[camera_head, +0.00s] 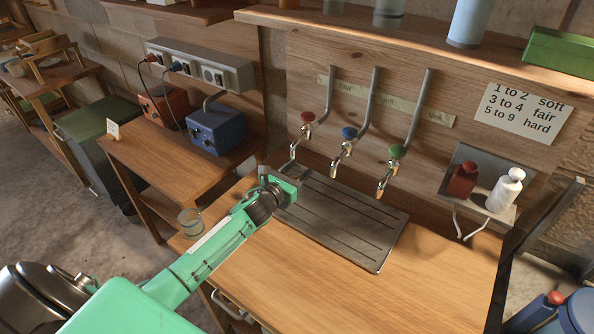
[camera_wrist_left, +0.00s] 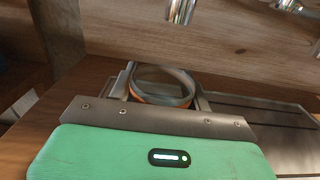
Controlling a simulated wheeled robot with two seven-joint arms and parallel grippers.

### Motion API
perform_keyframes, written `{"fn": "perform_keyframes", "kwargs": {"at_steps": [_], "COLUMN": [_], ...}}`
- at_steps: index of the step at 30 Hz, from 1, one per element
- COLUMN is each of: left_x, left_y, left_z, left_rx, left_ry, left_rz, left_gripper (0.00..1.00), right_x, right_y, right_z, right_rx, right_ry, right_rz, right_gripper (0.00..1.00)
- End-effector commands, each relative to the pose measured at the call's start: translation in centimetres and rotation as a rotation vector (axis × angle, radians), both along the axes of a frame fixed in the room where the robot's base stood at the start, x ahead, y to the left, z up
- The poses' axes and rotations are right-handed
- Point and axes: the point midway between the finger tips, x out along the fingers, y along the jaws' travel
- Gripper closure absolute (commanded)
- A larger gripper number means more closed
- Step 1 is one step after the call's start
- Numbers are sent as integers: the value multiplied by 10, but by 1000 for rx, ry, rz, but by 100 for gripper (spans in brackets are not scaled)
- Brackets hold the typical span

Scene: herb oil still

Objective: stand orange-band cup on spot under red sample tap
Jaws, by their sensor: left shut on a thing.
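My left gripper (camera_head: 284,184) is at the back left corner of the metal drip tray (camera_head: 340,226), below the red sample tap (camera_head: 307,117). In the left wrist view the gripper (camera_wrist_left: 163,90) is shut on the orange-band cup (camera_wrist_left: 158,99), an open round cup with a grey rim and an orange band. The cup looks roughly upright. The gripper hides it in the head view. A metal spout (camera_wrist_left: 180,10) shows above and beyond the cup in the wrist view. I cannot tell whether the cup touches the tray. My right gripper is not in view.
The blue tap (camera_head: 349,133) and green tap (camera_head: 397,151) hang to the right of the red one. A clear glass (camera_head: 190,222) stands left of my arm. A shelf with a red bottle (camera_head: 463,179) and white bottle (camera_head: 505,190) is at right. The front wooden bench top (camera_head: 400,295) is clear.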

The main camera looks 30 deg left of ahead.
Motion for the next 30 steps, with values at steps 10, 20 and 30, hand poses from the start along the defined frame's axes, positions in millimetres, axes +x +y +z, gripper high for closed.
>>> {"fn": "perform_keyframes", "kwargs": {"at_steps": [10,20,30], "left_x": [0,0,-48], "left_y": [0,0,7], "left_z": [-3,1,-4], "left_rx": [0,0,1], "left_ry": [1,1,3], "left_rz": [0,0,0], "left_gripper": [29,29,29], "right_x": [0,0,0], "right_y": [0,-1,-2], "right_z": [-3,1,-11], "right_rx": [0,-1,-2], "right_ry": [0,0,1], "right_rz": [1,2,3], "right_gripper": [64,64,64]}}
